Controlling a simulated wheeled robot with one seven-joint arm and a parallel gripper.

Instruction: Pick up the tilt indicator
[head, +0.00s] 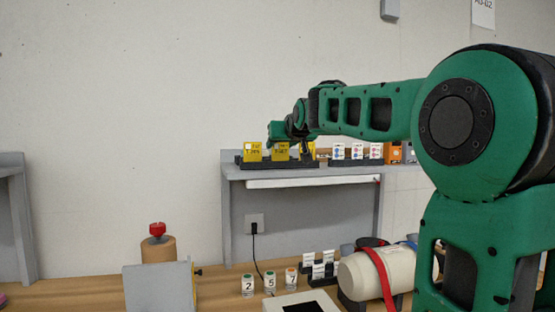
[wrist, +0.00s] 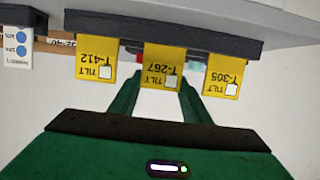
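Three yellow tilt indicators hang in a row from a dark rack (wrist: 215,20) in the wrist view, with their print upside down: T-412 (wrist: 96,62), T-267 (wrist: 163,68) and T-305 (wrist: 222,75). My gripper (wrist: 160,90) is open, with one green finger on either side of T-267. I cannot tell whether either finger touches it. In the head view the yellow indicators (head: 253,152) stand in the rack on a raised grey shelf (head: 232,174). My gripper (head: 277,135) is at the rack there, partly covering the indicators on the right.
White packs with coloured dots (head: 356,151) and orange boxes (head: 393,152) stand to the right on the shelf. Below, numbered vials (head: 269,283), a cream cylinder with a red strap (head: 360,274) and a grey box (head: 160,288) are on the wooden top. The wall is close behind.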

